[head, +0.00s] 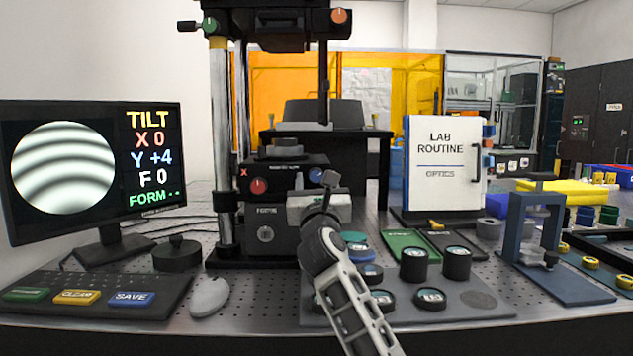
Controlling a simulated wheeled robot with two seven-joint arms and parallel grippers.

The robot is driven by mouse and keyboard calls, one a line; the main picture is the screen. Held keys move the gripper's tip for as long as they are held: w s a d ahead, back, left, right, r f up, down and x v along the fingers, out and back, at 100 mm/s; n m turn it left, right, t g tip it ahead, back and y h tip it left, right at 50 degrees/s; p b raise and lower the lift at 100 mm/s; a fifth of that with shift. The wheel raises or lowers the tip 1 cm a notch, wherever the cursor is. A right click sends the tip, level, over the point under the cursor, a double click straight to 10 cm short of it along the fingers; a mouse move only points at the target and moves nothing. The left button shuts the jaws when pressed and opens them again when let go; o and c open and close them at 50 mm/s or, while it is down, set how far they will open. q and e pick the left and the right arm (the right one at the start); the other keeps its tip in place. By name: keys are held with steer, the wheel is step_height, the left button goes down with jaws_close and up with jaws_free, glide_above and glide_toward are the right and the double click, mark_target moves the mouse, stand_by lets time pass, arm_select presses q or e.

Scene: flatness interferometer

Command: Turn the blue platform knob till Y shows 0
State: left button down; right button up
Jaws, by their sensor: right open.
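The monitor (92,168) at the left shows curved dark and light fringes and reads X 0, Y +4, F 0, with dashes after FORM. The blue platform knob (315,175) is on the right of the black platform block (283,172) under the interferometer column; it is partly hidden by my gripper. My right gripper (329,182) is open, with its tips close beside the knob on its right; I cannot tell whether they touch it. Its arm comes up from the bottom middle. A red knob (259,187) marked X is on the left of the block. My left gripper is not in view.
A tray (455,307) with several dark round pieces lies right of my arm. A blue clamp stand (553,281) and a LAB ROUTINE board (442,165) stand farther right. A mouse (209,297) and a key panel (95,296) lie at the front left.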

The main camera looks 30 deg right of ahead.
steer(key=shift+w+d+r, duration=0.1)
steer(key=shift+w+d, duration=0.05)
steer(key=shift+w, duration=0.1)
